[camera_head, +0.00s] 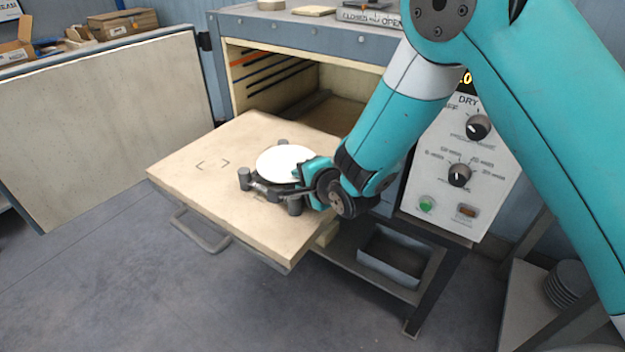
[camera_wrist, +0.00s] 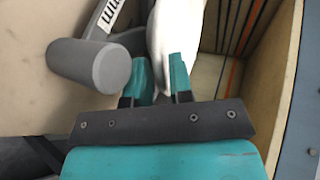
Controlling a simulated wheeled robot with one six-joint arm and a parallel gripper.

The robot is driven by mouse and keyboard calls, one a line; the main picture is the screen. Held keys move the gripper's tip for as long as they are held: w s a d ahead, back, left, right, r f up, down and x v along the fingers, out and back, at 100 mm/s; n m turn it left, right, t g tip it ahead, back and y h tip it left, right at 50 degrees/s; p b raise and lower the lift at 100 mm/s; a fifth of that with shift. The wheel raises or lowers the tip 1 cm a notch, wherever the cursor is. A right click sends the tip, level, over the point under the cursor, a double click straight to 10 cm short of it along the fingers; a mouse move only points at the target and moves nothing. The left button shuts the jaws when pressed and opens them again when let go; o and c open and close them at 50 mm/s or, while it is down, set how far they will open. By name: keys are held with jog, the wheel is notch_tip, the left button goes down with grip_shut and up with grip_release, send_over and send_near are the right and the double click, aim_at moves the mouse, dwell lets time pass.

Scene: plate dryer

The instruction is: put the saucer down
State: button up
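The white saucer (camera_head: 287,158) lies level over a dark metal fixture with upright grey posts (camera_head: 245,179) on the pull-out board (camera_head: 205,190). I cannot tell whether it rests on the fixture or is just above it. My gripper (camera_head: 303,173) is at the saucer's right rim. In the wrist view, the teal fingers of my gripper (camera_wrist: 161,72) are close together, with the saucer's edge (camera_wrist: 172,28) between them. A grey post (camera_wrist: 90,70) stands to the left of the fingers. The saucer's underside is hidden in the head view.
The dryer cavity (camera_head: 300,85) is open behind the board, with its large door (camera_head: 105,110) swung out left. The control panel (camera_head: 465,160) is right of my wrist. A stack of plates (camera_head: 568,284) stands on a low shelf at lower right. The board's left part is clear.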

jog(key=s+d+r+n+g, duration=0.3)
jog(key=s+d+r+n, duration=0.1)
jog(key=s, duration=0.6)
jog(key=s+d+r+n+g+h, duration=0.1)
jog(key=s+d+r+n+g, duration=0.3)
jog(key=s+r+n, duration=0.3)
jog(key=s+d+r+n+g+h+b, duration=0.1)
jog(key=s+d+r+n+g, duration=0.3)
jog(key=s+n, duration=0.4)
jog(key=s+d+r, duration=0.1)
jog(key=s+r, duration=0.1)
jog(key=s, duration=0.4)
jog(key=shift+r, duration=0.1)
